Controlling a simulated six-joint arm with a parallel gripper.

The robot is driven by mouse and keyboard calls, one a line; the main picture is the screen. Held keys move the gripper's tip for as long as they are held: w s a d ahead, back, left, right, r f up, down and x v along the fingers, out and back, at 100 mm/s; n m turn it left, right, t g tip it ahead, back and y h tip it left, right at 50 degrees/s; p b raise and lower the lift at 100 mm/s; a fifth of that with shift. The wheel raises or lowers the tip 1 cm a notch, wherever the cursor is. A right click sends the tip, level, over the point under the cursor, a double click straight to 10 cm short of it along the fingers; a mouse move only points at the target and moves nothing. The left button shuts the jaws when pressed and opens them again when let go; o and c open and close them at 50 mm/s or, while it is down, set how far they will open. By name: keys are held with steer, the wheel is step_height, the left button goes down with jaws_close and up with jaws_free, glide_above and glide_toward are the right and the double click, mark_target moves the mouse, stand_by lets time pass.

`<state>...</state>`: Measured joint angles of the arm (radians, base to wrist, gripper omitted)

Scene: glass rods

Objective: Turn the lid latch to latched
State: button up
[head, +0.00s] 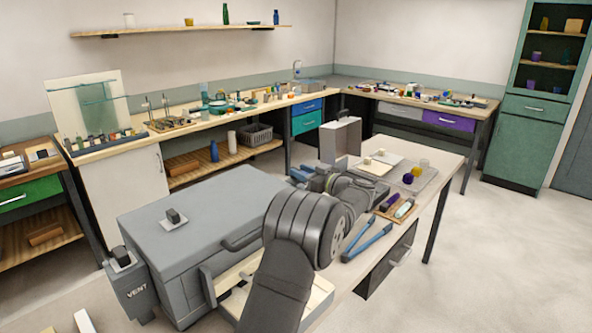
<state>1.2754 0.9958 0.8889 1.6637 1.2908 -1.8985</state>
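A large grey box with a closed-looking lid (205,200) stands at the front left of the near table. A small dark block on a pale plate (173,217) sits on the lid; it may be the latch, but I cannot tell its setting. A dark handle (243,240) is on the lid's right front edge. My gripper (303,174) is beyond the box's right end, partly hidden by my wrist. It is apart from the dark block, and I cannot make out whether its fingers are open or shut.
A grey box marked VENT (137,290) with a dark knob stands left of the lidded box. The lid is otherwise bare.

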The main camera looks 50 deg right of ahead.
steer(key=shift+w, duration=1.45)
steer(key=shift+c, duration=0.4)
jaws_close()
steer(key=shift+h, duration=0.3)
steer(key=m+h, duration=0.2)
steer(key=shift+a+h, duration=0.1)
steer(key=shift+h, duration=0.3)
steer(key=shift+m+g+h, duration=0.55)
steer(key=shift+m+h, duration=0.4)
steer(key=shift+h, duration=0.4)
steer(key=shift+m+g+h, duration=0.55)
steer(key=shift+m+h, duration=0.4)
steer(key=shift+h, duration=0.4)
